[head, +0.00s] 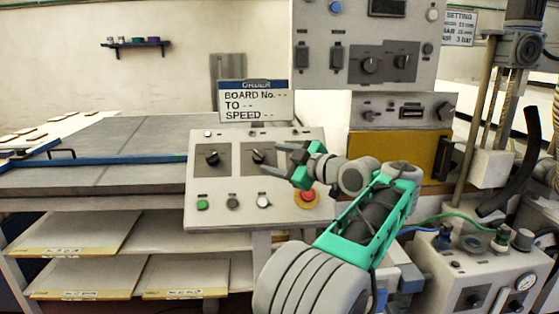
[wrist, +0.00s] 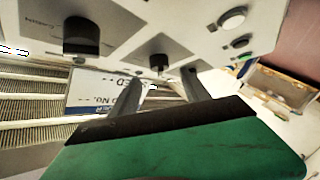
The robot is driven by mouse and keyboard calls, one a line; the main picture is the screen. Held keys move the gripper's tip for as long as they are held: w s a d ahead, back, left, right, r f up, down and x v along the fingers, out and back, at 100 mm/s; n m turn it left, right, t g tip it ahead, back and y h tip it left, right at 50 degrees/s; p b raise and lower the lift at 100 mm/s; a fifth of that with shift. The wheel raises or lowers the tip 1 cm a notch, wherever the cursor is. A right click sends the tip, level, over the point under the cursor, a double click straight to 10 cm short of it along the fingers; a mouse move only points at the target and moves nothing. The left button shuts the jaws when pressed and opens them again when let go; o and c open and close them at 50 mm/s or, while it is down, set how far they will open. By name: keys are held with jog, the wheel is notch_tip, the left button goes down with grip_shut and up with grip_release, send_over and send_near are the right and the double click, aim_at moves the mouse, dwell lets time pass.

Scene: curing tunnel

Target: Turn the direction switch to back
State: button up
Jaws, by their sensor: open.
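The grey control panel (head: 225,180) carries dark rotary switches on grey plates. One switch (head: 212,157) is on the left. Another switch (head: 258,156) is just left of my gripper's fingertips (head: 270,157); I cannot read which is the direction switch. My gripper is open and empty, reaching in from the right with its fingers close to the panel. In the wrist view, a black switch (wrist: 160,62) shows between and just beyond the two fingertips (wrist: 160,77); contact cannot be told. Another black knob (wrist: 82,37) is to its left. My gripper hides part of the panel.
Below the switches are a green button (head: 202,205), a black button (head: 233,203), a white button (head: 264,202) and a red emergency stop (head: 306,197), close under my wrist. A sign (head: 254,101) stands behind the panel. An upper control cabinet (head: 345,75) rises behind.

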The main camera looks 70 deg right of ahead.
jog(key=shift+p+v, duration=1.3)
jog(key=shift+p, duration=4.45)
